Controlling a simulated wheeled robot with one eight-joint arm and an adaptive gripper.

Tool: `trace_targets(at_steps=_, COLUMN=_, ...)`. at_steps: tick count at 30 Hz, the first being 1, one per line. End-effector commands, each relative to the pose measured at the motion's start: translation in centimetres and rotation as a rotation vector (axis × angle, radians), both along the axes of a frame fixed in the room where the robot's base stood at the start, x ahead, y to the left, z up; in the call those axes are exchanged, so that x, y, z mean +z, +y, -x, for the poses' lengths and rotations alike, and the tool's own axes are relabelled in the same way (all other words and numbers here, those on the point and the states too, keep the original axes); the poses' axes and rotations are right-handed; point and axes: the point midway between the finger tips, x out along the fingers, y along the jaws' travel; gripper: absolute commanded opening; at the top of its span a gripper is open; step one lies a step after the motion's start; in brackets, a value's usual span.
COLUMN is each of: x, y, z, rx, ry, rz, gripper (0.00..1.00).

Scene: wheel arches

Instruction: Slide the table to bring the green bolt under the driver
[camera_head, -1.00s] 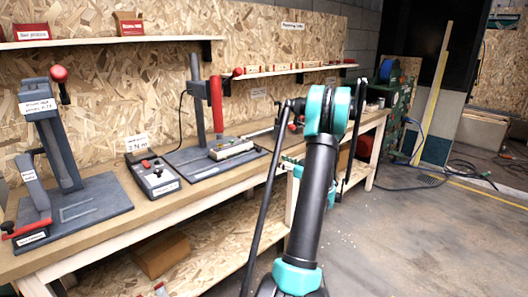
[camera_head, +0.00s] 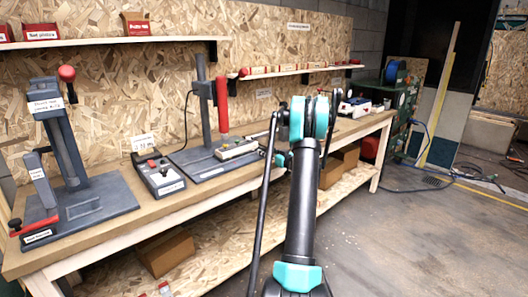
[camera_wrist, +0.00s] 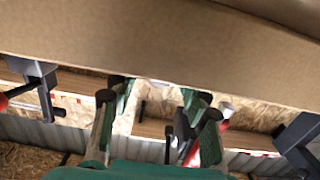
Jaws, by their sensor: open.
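The red-bodied driver (camera_head: 222,104) hangs on a grey column stand in the middle of the workbench in the head view. Below it, a pale sliding table (camera_head: 238,149) sits on the dark base plate (camera_head: 196,166). Small parts on the table are too small to tell, and I cannot make out the green bolt.
A grey control box (camera_head: 160,177) stands left of the driver stand. A grey lever press (camera_head: 70,150) with red handles is at the far left. A shelf (camera_head: 120,41) with red boxes runs above. Cardboard boxes (camera_head: 166,252) lie below the bench. The floor at right is largely clear.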

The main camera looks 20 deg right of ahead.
Motion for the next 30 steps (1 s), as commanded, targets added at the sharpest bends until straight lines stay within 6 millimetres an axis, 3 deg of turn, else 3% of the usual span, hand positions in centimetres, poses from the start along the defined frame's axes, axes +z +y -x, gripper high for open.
trace_targets(at_steps=6, x=0.0, y=0.6, z=-1.7, rx=0.000, ry=0.000, rz=0.000, gripper=0.46)
trace_targets(at_steps=16, x=0.0, y=0.7, z=-1.9, rx=0.000, ry=0.000, rz=0.000, gripper=0.44)
trace_targets(at_steps=27, x=0.0, y=0.7, z=-1.9, rx=0.000, ry=0.000, rz=0.000, gripper=0.00)
trace_targets(at_steps=30, x=0.0, y=0.7, z=-1.9, rx=0.000, ry=0.000, rz=0.000, gripper=0.00)
